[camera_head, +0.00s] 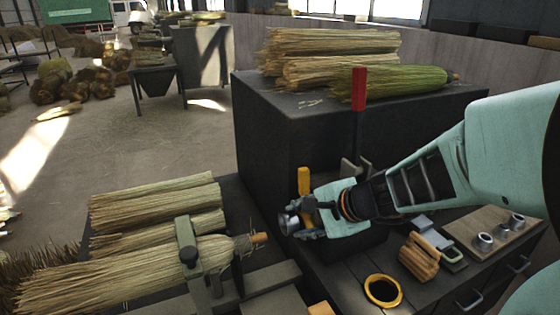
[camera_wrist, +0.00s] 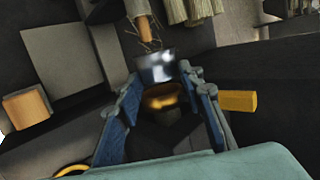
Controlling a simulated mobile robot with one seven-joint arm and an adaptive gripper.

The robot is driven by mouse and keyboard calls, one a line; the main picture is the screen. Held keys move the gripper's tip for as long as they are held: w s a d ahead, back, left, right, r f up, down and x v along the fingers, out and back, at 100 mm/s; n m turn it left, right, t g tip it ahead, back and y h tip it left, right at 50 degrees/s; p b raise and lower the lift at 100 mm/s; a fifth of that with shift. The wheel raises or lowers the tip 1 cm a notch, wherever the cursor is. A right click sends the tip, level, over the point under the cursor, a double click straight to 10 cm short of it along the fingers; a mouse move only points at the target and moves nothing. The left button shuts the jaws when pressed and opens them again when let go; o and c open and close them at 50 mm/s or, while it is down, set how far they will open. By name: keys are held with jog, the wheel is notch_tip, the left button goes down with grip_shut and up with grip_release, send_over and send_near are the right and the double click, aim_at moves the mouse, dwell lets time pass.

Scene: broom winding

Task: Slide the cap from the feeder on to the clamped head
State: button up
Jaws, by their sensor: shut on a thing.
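My gripper (camera_head: 306,218) is shut on a shiny metal cap (camera_head: 287,222). In the wrist view the cap (camera_wrist: 155,67) sits between the tips of the two blue fingers (camera_wrist: 160,78). The clamped head (camera_head: 120,272) is a straw bundle lying on the bench at lower left, held by a green-grey clamp (camera_head: 189,247). Its wooden stub (camera_head: 259,238) points right, toward the cap. In the wrist view the stub (camera_wrist: 147,28) is just beyond the cap, with a small gap visible. I cannot tell which fixture is the feeder.
A board (camera_head: 475,222) with several metal caps lies at right, near a wooden block (camera_head: 420,258) and a yellow ring (camera_head: 382,290). A dark cabinet (camera_head: 270,130) carrying straw bundles stands behind my gripper. A red-topped post (camera_head: 359,90) rises close to my arm.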

aim_at(255, 240)
jog(key=shift+w+a, duration=0.2)
jog(key=shift+w, duration=0.05)
jog(key=shift+w+a+f+b, duration=0.95)
jog(key=shift+w+f+b, duration=1.45)
jog(key=shift+f, duration=1.15)
jog(key=shift+s+a+f+b, duration=0.35)
jog(key=shift+a+b, duration=0.2)
jog(key=shift+a, duration=0.75)
jog(key=shift+s+a+f+b, duration=0.3)
jog(key=shift+s+a+b, duration=0.25)
jog(key=shift+a, duration=0.8)
jog(key=shift+s+a+f+b, duration=0.35)
jog(key=shift+a+b, duration=0.2)
jog(key=shift+a, duration=0.75)
jog(key=o, duration=0.9)
